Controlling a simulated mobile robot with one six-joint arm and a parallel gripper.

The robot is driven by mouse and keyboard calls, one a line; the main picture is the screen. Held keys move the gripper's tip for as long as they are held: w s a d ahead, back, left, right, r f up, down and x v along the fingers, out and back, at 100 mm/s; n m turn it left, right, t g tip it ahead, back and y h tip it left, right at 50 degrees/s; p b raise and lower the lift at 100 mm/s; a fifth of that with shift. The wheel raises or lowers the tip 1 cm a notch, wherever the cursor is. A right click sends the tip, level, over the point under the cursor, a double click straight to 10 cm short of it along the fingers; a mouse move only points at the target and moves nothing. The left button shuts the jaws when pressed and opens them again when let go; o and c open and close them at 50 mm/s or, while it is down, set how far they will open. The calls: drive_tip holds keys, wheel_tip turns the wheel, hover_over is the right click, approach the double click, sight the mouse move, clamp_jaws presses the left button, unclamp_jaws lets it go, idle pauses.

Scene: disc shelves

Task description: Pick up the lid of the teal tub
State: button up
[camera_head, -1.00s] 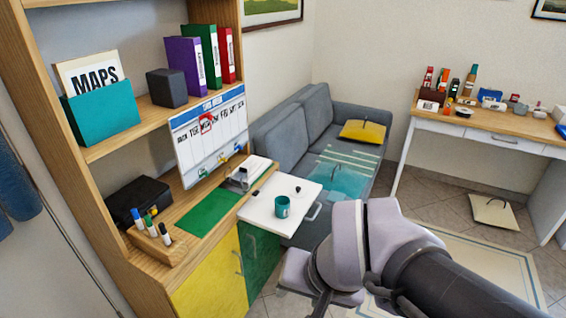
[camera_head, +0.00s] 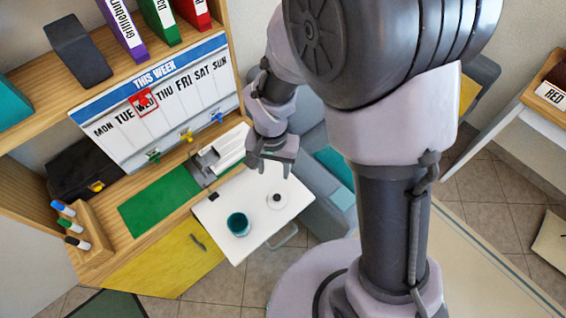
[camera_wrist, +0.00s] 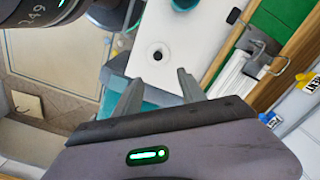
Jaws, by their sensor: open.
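The teal tub (camera_head: 238,225) stands upright and open-topped on a white pull-out board (camera_head: 222,200). Its lid is a small pale disc with a dark knob (camera_head: 276,199), lying on the same board to the right of the tub. The lid (camera_wrist: 158,52) also shows in the wrist view, beyond my fingertips. My gripper (camera_head: 270,168) is open and empty, pointing down above the board's back right part, apart from the lid. In the wrist view my gripper (camera_wrist: 158,80) has its two fingers spread, with the knob roughly in line with the gap.
A grey hole punch or stapler-like device (camera_head: 205,160) and a green mat (camera_head: 160,200) lie on the desk behind and left. A weekly planner board (camera_head: 160,105) stands at the back. A grey sofa (camera_head: 325,215) is to the right. A pen holder (camera_head: 92,235) stands at left.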

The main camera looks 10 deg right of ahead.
drive_tip(key=b, duration=0.4)
hover_over(277, 196)
drive_tip(key=f, duration=0.7)
drive_tip(key=a+f, duration=0.1)
drive_tip(key=f, duration=0.2)
drive_tip(key=shift+s+f, duration=0.2)
drive_tip(key=shift+f, duration=0.15)
drive_tip(key=f, duration=0.1)
drive_tip(key=f+b, duration=0.1)
drive_tip(key=f, duration=0.1)
drive_tip(key=d+f+b, duration=0.1)
drive_tip(key=f, duration=0.1)
drive_tip(key=shift+w+f, duration=0.2)
drive_tip(key=shift+w, duration=0.05)
drive_tip(key=shift+r, duration=0.15)
drive_tip(key=shift+c, duration=0.9)
clamp_jaws()
